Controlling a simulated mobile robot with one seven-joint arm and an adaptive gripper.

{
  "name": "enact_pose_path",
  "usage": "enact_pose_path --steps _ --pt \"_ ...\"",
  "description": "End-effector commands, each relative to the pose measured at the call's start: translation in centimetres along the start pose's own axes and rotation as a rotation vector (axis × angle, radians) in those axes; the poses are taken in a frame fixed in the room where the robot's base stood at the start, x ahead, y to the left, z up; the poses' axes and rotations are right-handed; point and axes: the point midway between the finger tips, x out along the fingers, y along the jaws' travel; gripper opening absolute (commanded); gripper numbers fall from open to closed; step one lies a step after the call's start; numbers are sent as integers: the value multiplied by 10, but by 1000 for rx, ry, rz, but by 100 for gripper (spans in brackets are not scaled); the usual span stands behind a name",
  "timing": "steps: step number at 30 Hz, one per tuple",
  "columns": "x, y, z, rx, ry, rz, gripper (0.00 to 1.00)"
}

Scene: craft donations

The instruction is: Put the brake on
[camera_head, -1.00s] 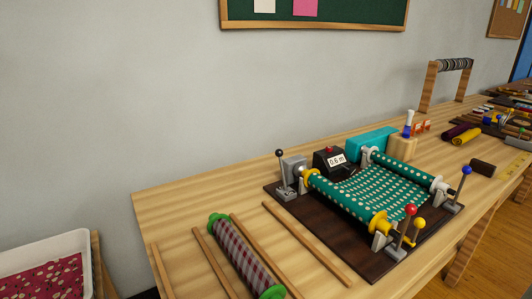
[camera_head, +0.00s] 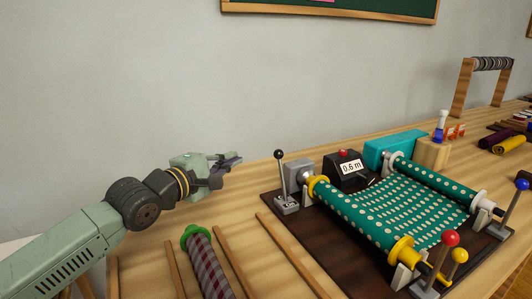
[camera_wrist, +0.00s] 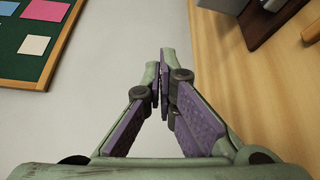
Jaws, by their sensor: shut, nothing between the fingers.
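A cloth-winding machine on a dark base (camera_head: 343,262) stands on the table, with green dotted fabric (camera_head: 400,200) between two rollers. A lever with a black knob (camera_head: 279,154) stands upright by a grey box at its left rear. Levers with a red knob (camera_head: 450,238) and a yellow knob (camera_head: 459,256) stand at the front, and one with a blue knob (camera_head: 522,184) at the right. I cannot tell which is the brake. My gripper (camera_head: 237,160) is shut and empty, left of the black-knobbed lever and apart from it. In the wrist view the fingertips (camera_wrist: 166,62) are together.
A black box with a red button (camera_head: 348,169) reads 0.6 m. A teal box (camera_head: 395,149) is behind the fabric. A plaid roll with green ends (camera_head: 208,262) and wooden strips (camera_head: 238,262) lie at the front left. The wall is close behind.

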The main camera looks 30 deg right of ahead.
Motion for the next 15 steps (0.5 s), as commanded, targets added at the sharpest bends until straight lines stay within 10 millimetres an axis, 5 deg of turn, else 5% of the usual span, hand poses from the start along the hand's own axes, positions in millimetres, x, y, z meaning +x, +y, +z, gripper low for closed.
enact_pose_path --steps 15 --pt "10 -6 -4 18 8 -15 0"
